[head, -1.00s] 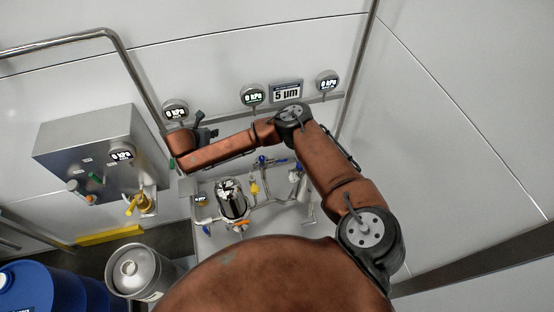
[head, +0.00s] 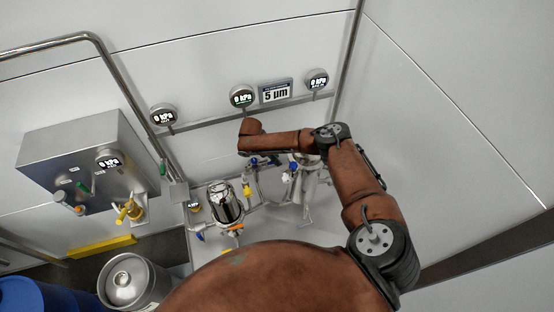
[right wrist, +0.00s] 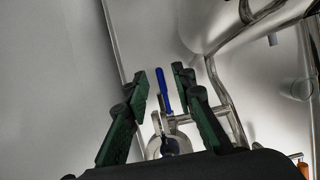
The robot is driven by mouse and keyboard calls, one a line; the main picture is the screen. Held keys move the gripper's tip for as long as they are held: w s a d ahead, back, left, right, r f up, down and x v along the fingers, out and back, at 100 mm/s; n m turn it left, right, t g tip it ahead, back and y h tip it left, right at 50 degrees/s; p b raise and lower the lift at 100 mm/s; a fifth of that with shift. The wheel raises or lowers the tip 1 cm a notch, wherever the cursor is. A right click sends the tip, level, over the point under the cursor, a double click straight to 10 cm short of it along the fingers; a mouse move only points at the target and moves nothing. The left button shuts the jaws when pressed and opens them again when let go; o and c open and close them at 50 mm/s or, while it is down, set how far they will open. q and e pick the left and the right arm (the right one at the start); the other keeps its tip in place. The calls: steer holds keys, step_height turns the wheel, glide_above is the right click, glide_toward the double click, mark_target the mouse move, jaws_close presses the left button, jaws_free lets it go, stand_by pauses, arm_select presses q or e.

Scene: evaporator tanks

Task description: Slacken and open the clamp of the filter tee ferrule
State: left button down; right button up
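In the head view my right arm reaches in from the right, and its brown wrist end is over the pipework at the wall. The right gripper is hidden there. In the right wrist view my right gripper (right wrist: 162,84) is open, its two green and black fingers apart. A blue handle (right wrist: 163,92) shows between the fingertips in the picture; I cannot tell whether it lies in the grip. A round pale fitting (right wrist: 168,147) and thin steel pipe show beyond. Steel filter pipework (head: 306,184) stands under the arm in the head view. I cannot make out the ferrule clamp. My left gripper is not in view.
A shiny steel vessel (head: 225,203) stands left of the pipework. Gauges and a "5 µm" sign (head: 275,92) sit on a wall rail above. A steel box (head: 87,160) with valves is at the left. A keg (head: 128,283) is below it. The right wall is bare.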

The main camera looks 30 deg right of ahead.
steer(key=shift+d+f, duration=0.15)
steer(key=shift+f, duration=0.15)
steer(key=shift+c, duration=0.4)
jaws_close()
